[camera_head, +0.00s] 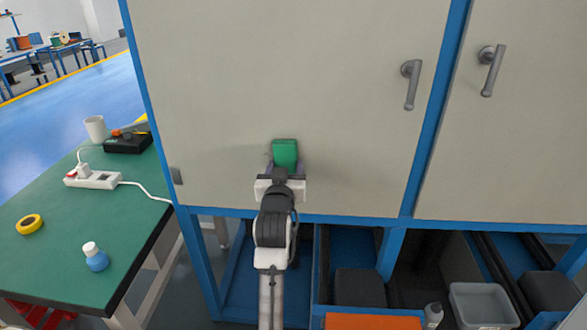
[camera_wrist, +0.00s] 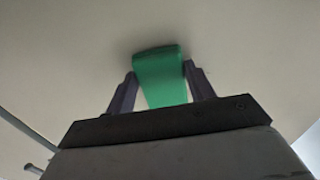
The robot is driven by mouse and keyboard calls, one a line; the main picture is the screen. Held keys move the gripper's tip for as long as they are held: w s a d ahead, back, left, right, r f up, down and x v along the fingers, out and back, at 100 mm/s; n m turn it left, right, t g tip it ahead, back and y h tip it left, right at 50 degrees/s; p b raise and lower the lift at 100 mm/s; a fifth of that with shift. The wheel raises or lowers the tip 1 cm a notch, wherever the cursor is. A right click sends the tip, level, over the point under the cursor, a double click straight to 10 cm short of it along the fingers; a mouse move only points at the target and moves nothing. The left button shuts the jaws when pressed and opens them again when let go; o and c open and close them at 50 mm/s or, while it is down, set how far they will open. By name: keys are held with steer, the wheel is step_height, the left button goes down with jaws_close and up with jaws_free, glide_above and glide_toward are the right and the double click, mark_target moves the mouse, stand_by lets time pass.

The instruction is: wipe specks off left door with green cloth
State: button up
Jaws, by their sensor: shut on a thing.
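The green cloth (camera_head: 285,152) is a folded pad held between the fingers of my gripper (camera_head: 285,168). In the wrist view the cloth (camera_wrist: 160,78) sits between the two dark fingers of my gripper (camera_wrist: 158,90), its far end at or very near the door surface. I cannot tell for sure whether it touches. The left door (camera_head: 290,70) is a large beige panel with a lever handle (camera_head: 411,85) at its right side. My gripper is in front of the door's lower middle part. I can make out no specks on the door in either view.
A green-topped table (camera_head: 120,235) stands at the left, with a power strip (camera_head: 93,179), white cup (camera_head: 95,128), yellow tape roll (camera_head: 29,224) and blue bottle (camera_head: 95,257). The right door (camera_head: 520,130) has its own handle (camera_head: 492,70). Open shelves with bins (camera_head: 480,305) lie below.

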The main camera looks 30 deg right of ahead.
mark_target(256, 159)
steer(key=shift+w+a+b, duration=0.1)
steer(key=shift+w+a, duration=0.65)
steer(key=shift+a, duration=0.35)
steer(key=shift+w+a+b, duration=0.1)
steer(key=shift+w+a, duration=0.7)
steer(key=shift+a, duration=0.35)
steer(key=shift+w+a+b, duration=0.1)
steer(key=shift+w+a, duration=0.65)
steer(key=shift+a, duration=0.35)
steer(key=shift+s, duration=0.15)
steer(key=shift+v, duration=2.9)
steer(key=v, duration=0.3)
steer(key=shift+p+x, duration=0.4)
steer(key=shift+x, duration=3.05)
